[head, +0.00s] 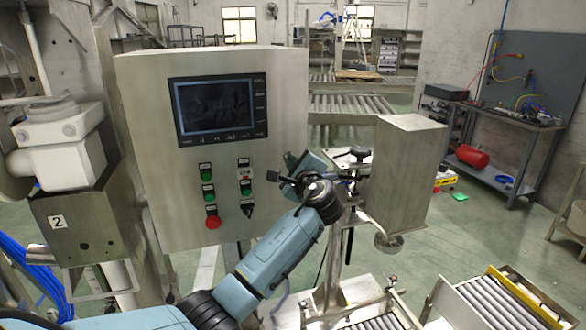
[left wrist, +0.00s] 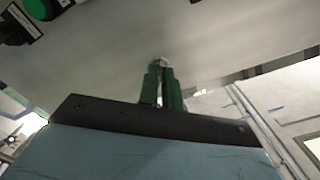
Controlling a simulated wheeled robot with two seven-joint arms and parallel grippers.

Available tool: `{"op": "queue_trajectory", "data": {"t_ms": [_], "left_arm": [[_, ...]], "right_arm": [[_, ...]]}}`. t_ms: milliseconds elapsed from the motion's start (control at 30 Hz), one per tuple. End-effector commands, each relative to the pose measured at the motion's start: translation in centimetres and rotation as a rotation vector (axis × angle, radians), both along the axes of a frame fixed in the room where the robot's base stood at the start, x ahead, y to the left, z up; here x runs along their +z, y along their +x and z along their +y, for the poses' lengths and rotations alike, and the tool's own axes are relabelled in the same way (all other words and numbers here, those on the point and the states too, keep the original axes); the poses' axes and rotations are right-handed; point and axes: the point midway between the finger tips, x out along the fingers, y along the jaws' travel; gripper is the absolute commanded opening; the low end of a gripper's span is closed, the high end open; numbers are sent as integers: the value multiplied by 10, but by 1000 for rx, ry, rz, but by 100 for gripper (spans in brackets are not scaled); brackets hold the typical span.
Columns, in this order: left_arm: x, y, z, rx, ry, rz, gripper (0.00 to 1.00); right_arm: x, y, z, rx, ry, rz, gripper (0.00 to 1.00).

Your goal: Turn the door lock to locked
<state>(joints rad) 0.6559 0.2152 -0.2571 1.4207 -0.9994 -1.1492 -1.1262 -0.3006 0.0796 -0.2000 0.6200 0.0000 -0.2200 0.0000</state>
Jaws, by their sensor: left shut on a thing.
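A grey metal control cabinet (head: 150,130) with a flat door fills the middle of the head view. My left gripper (head: 291,162) reaches the right side of this door, and its green fingers point at the panel. In the left wrist view, the fingers of the left gripper (left wrist: 161,75) are close together on a small metallic door lock (left wrist: 158,62) on the panel. The fingers hide most of the lock, so I cannot tell which way it is turned. In the head view the lock is hidden by the gripper. My right gripper is not in view.
The door carries a dark screen (head: 219,107), green buttons (head: 206,172), a red button (head: 212,221) and a black selector switch (head: 248,209). A steel box (head: 405,170) on a stand is close to the right of my left arm. Roller conveyors (head: 505,300) are lower right.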

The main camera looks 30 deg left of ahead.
Motion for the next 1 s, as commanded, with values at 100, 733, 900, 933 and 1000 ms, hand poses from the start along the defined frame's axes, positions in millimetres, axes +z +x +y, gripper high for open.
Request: {"op": "queue_trajectory", "data": {"t_ms": [100, 733, 900, 933, 1000], "left_arm": [[-3, 0, 0, 1, -76, -88, 0], [-3, -1, 1, 3, -378, -441, 0], [-3, -1, 0, 1, -411, -480, 0], [-3, -1, 1, 1, -415, -485, 0], [-3, -1, 1, 2, -421, -493, 0]], "right_arm": [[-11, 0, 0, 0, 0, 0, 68], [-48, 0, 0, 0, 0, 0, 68], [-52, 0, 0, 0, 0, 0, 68], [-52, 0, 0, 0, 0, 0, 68], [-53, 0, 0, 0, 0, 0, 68]]}}
